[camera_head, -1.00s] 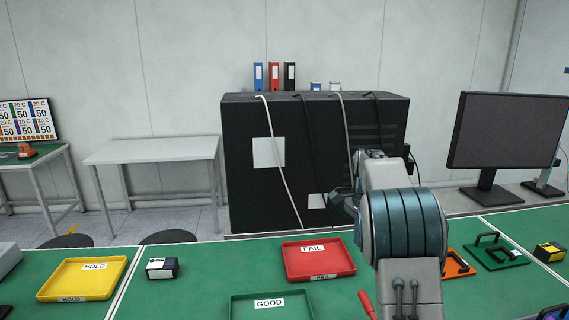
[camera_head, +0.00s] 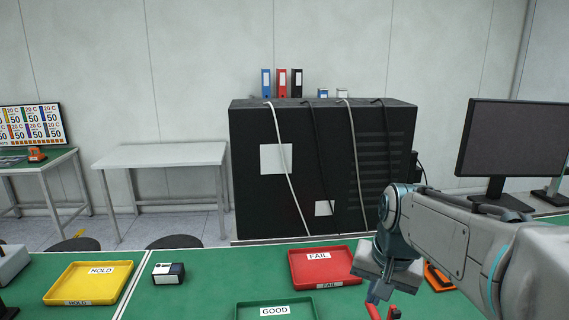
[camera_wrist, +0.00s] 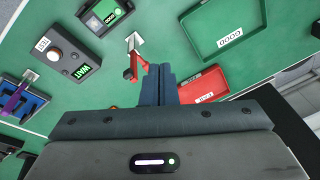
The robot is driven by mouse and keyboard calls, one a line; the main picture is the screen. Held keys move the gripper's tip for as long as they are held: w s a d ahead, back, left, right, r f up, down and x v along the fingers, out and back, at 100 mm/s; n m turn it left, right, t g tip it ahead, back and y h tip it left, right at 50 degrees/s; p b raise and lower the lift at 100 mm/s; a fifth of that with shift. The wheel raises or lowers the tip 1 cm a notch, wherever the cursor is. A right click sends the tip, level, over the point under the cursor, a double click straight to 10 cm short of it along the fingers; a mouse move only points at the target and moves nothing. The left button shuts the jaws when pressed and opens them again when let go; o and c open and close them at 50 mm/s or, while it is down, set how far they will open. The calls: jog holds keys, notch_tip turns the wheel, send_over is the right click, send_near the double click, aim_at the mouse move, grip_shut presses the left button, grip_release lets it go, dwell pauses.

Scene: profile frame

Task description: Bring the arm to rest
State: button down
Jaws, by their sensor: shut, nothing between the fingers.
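My gripper (camera_head: 378,291) hangs at the end of my arm, right of the red FAIL tray (camera_head: 338,279) and above the green bench. Its fingers point down in the head view. In the wrist view the two fingers (camera_wrist: 161,75) are together with nothing between them. A red-handled tool (camera_wrist: 132,66) shows just left of the fingertips there; whether they touch it I cannot tell. My forearm comes in from the right edge of the head view.
The green bench (camera_head: 205,296) holds a yellow HOLD tray (camera_head: 68,292), a green GOOD tray (camera_head: 299,301) and a small black-and-white device (camera_head: 168,279). A WAIT box (camera_wrist: 56,53) shows in the wrist view. A black cabinet (camera_head: 255,205) and monitor (camera_head: 522,145) stand behind.

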jog(key=s+a+f+n+t, duration=0.1)
jog(key=s+f+n, duration=0.3)
jog(key=s, duration=0.7)
jog(key=shift+a+f+n, duration=0.15)
jog(key=shift+a+n, duration=0.15)
jog(key=shift+a, duration=0.05)
